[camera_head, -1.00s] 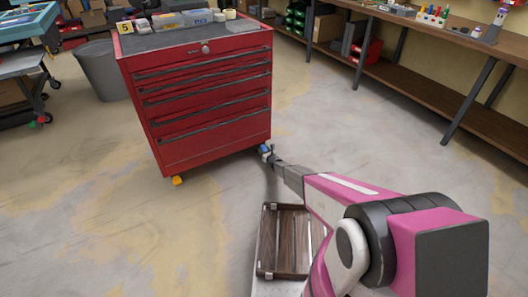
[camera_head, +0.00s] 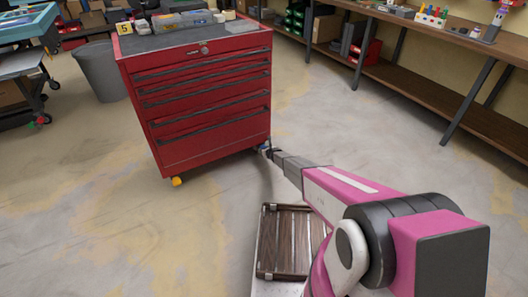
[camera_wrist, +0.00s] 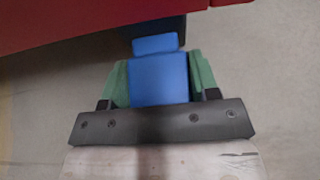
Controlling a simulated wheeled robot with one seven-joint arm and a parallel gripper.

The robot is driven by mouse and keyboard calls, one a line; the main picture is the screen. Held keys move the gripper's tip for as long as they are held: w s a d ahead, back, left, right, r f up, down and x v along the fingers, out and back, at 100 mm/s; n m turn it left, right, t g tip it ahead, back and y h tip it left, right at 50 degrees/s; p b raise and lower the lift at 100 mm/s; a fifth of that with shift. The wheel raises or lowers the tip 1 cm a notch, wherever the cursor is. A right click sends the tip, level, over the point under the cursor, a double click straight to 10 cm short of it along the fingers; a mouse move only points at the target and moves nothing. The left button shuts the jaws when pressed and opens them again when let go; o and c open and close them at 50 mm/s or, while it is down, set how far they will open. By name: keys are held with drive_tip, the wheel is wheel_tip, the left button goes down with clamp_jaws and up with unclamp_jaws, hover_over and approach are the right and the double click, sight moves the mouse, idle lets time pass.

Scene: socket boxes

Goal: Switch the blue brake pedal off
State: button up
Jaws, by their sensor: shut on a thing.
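The red tool cabinet (camera_head: 212,105) stands ahead of me on casters. The blue brake pedal (camera_wrist: 158,76) is at its near right bottom corner, seen close in the wrist view. In the head view the pedal (camera_head: 264,147) is tiny and mostly covered by my gripper (camera_head: 269,153). In the wrist view the green pads of my gripper (camera_wrist: 160,84) lie on both sides of the blue pedal, shut on it. The pedal's blue tip sticks out beyond the pads, under the cabinet's red edge. The pedal's on or off position cannot be told.
A yellow caster part (camera_head: 176,181) shows at the cabinet's near left corner. A grey bin (camera_head: 101,71) stands behind left. A long wooden workbench (camera_head: 455,45) runs along the right.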

drive_tip(key=shift+r+g+h, duration=0.3)
drive_tip(key=shift+g+h, duration=0.1)
drive_tip(key=shift+g, duration=0.3)
idle(0.4)
drive_tip(key=o, duration=1.3)
drive_tip(key=shift+s+d+r, duration=0.1)
drive_tip(key=v, duration=1)
drive_tip(key=shift+s+d+r, duration=0.1)
drive_tip(key=shift+s+d, duration=0.05)
drive_tip(key=shift+s, duration=0.1)
